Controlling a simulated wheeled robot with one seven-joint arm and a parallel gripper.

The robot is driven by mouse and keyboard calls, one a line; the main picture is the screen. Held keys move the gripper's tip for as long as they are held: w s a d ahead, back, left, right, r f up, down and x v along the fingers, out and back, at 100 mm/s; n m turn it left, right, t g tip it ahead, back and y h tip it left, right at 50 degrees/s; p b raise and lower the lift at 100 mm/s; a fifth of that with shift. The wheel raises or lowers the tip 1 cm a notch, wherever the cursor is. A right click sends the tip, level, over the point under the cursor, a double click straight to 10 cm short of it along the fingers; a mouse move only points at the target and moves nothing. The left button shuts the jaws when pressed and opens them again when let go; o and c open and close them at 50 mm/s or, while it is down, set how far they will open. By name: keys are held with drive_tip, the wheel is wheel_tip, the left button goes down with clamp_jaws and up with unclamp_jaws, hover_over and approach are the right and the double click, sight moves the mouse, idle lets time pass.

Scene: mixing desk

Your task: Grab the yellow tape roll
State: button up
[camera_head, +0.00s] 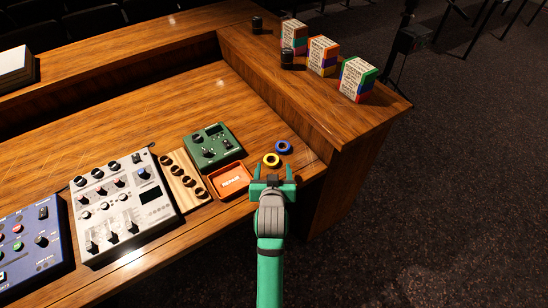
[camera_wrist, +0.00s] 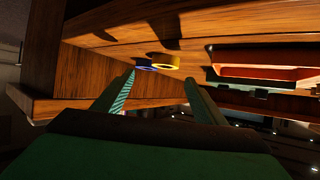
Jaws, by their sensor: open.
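The yellow tape roll (camera_head: 271,160) lies flat on the wooden desk near its right end, just beyond my gripper (camera_head: 273,173). A blue tape roll (camera_head: 284,147) lies close behind it, a little to the right. In the wrist view the yellow tape roll (camera_wrist: 163,60) shows ahead, between the directions of my two fingers, with the blue tape roll (camera_wrist: 146,68) partly behind it. My gripper (camera_wrist: 160,82) is open and empty, its fingers pointing toward the rolls. I cannot tell the exact gap between the fingertips and the yellow roll.
An orange tray (camera_head: 213,191) sits just left of my gripper, with a green device (camera_head: 213,147) behind it. A wooden rack (camera_head: 184,178) and a white mixer (camera_head: 118,207) stand further left. A raised ledge (camera_head: 335,115) with colourful boxes (camera_head: 357,80) bounds the right side.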

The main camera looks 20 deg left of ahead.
sight(271, 157)
drive_tip(key=shift+w+a+f, duration=0.15)
drive_tip(key=shift+w+f, duration=0.1)
drive_tip(key=shift+a+f, duration=0.25)
drive_tip(key=shift+a, duration=0.35)
drive_tip(key=shift+w+a+f, duration=0.15)
drive_tip(key=shift+w, duration=0.15)
drive_tip(key=shift+d+x, duration=0.2)
drive_tip(key=shift+x, duration=2.2)
drive_tip(key=c, duration=1.1)
